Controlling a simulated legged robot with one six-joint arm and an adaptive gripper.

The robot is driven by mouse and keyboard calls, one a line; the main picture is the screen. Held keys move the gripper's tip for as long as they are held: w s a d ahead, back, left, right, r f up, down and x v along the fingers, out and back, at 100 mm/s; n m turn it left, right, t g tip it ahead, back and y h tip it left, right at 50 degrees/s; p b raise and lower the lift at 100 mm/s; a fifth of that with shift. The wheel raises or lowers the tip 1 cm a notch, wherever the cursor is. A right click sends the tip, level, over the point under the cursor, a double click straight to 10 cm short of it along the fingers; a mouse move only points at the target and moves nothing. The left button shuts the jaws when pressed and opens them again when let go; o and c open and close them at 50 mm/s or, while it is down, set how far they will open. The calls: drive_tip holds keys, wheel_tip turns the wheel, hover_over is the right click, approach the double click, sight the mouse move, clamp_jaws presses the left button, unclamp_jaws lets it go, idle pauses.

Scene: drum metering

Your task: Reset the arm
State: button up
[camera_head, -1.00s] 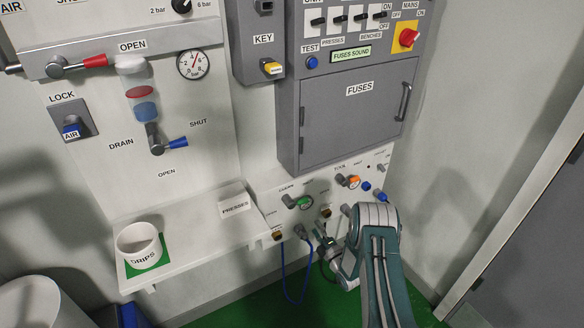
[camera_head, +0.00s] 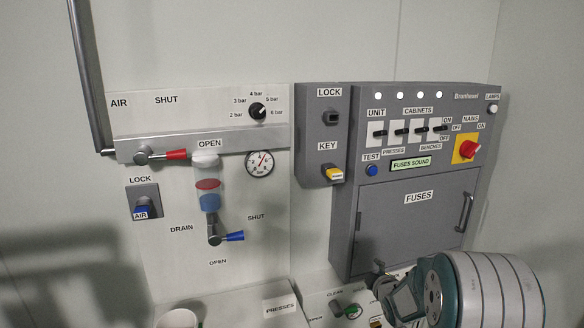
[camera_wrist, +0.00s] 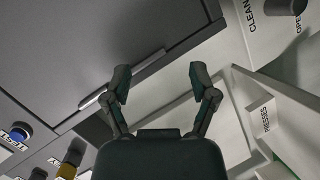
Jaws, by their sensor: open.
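My gripper (camera_wrist: 158,85) is open in the wrist view, with its two fingers apart and nothing between them. The fuse cabinet's grey underside and door (camera_wrist: 85,45) lie beyond the left finger in that view. In the head view my teal and grey arm fills the lower right, in front of the bottom of the fuse cabinet (camera_head: 405,230).
The air panel with its red lever (camera_head: 176,154), gauge (camera_head: 259,163) and blue drain lever (camera_head: 234,236) is on the left. A key box (camera_head: 320,135) stands beside the cabinet. Below are the PRESSES block (camera_head: 282,304), a white cup (camera_head: 178,319) and the clean valve (camera_head: 347,309).

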drive_tip(key=s+a+r+m+g+h, duration=0.15)
drive_tip(key=s+r+m, duration=0.25)
drive_tip(key=s+r, duration=0.4)
drive_tip(key=s+a+r+m+g+h, duration=0.1)
drive_tip(key=s+a+r+m+g, duration=0.2)
drive_tip(key=s+r, duration=0.5)
drive_tip(key=s+a+f+m+g+y, duration=0.1)
drive_tip(key=s+m+g, duration=0.1)
drive_tip(key=s, duration=1)
drive_tip(key=s+a+f+m+g, duration=0.1)
drive_tip(key=s+m, duration=0.3)
drive_tip(key=s, duration=0.9)
drive_tip(key=shift+s+a+m+g+y, duration=0.2)
drive_tip(key=shift+a+m+g+y, duration=0.2)
drive_tip(key=shift+g, duration=0.25)
